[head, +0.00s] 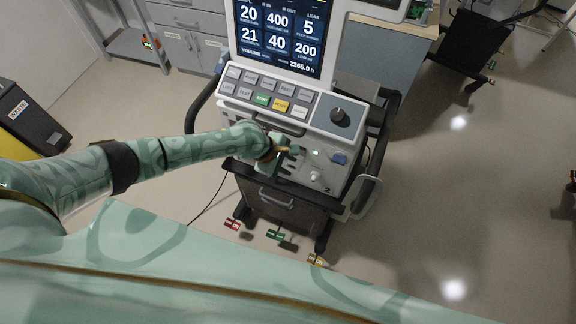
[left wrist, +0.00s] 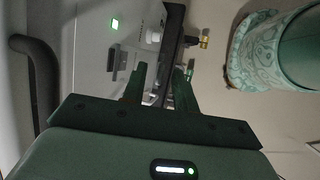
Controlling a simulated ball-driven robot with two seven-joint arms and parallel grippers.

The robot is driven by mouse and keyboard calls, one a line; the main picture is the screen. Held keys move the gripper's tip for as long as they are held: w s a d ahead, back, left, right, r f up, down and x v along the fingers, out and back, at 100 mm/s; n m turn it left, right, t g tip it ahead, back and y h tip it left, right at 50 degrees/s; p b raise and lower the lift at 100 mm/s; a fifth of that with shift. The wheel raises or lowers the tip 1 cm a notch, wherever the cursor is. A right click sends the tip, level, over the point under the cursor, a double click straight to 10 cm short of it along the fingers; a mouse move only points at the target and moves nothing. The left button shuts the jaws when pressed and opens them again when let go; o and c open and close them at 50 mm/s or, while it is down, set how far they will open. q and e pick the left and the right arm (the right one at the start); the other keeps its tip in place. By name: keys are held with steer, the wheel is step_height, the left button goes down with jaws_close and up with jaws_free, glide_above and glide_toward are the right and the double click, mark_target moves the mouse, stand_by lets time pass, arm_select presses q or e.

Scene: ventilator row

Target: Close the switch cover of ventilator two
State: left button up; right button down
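The ventilator (head: 318,128) stands in the middle of the head view, with a small dark mark like a 2 low on its front panel. My left gripper (head: 290,150) is at the left part of that lower front panel. In the left wrist view, the two fingers of my left gripper (left wrist: 160,68) stand apart, pointing at the panel's edge, and I see nothing clearly gripped between them. I cannot make out the switch cover for sure; the gripper hides part of the panel. A dark slotted part (left wrist: 118,64) shows beside the fingers. My right gripper is not in view.
A green light (left wrist: 114,23) and a white port (left wrist: 152,36) are on the panel. A blue connector (head: 338,158) and a dark dial (head: 339,116) sit right of my gripper. A black rail frames the cart. Coloured pedals (head: 275,235) are below. Open floor lies right.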

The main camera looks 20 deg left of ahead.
arm_select(q)
steer(key=shift+d+f, duration=0.1)
steer(key=shift+f, duration=0.05)
steer(key=shift+c, duration=0.3)
jaws_close()
